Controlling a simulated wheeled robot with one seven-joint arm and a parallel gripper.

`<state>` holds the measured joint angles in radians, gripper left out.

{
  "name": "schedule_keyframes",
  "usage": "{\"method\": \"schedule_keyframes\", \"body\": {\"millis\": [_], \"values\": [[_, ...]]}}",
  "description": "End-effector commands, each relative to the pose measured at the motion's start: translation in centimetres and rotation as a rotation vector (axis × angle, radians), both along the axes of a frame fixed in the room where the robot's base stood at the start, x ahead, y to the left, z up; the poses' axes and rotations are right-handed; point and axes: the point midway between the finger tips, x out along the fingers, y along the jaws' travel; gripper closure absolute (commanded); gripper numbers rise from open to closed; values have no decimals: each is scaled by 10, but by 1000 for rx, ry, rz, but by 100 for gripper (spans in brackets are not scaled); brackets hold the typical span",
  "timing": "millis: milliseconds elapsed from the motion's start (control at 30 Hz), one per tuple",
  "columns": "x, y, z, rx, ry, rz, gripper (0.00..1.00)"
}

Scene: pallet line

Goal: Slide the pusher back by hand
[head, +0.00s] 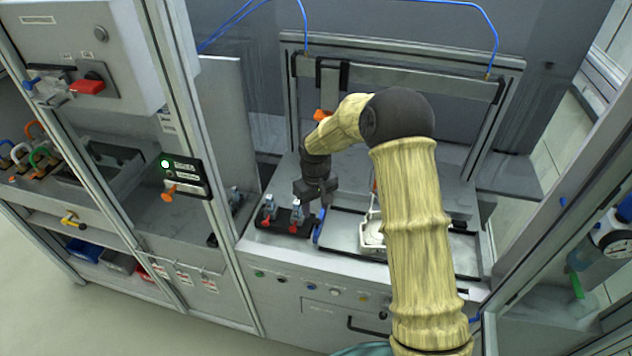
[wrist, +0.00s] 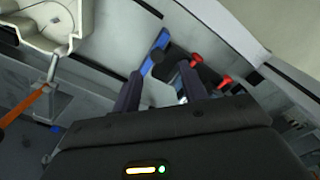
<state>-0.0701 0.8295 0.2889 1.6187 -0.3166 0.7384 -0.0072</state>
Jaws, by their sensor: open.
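A narrow blue bar (head: 320,229) stands upright at the left edge of the machine's tray; I take it to be part of the pusher, but cannot be sure. In the wrist view the blue bar (wrist: 154,52) lies just beyond my fingertips, with a dark rounded part beside it. My gripper (head: 323,204) points down over the left part of the machine bed, close to the bar. In the wrist view my gripper (wrist: 160,85) has its two dark fingers apart, with nothing clearly held between them. I cannot tell whether a finger touches the bar.
Red-handled clamps (head: 296,213) on a black base stand close left of my gripper. A pale moulded part (head: 373,234) lies right of it. A framed gantry (head: 400,72) with blue hoses rises behind. A cabinet post (head: 205,190) stands left.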

Motion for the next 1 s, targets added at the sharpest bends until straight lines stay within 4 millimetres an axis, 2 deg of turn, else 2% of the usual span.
{"method": "schedule_keyframes", "body": {"millis": [300, 500, 667, 1000], "values": [[2, 0, 64, 2, -7, -2, 57], [1, 0, 97, 2, -4, -2, 57], [0, 2, 108, 1, -3, 2, 57], [1, -2, 108, 1, -2, -4, 57]]}}
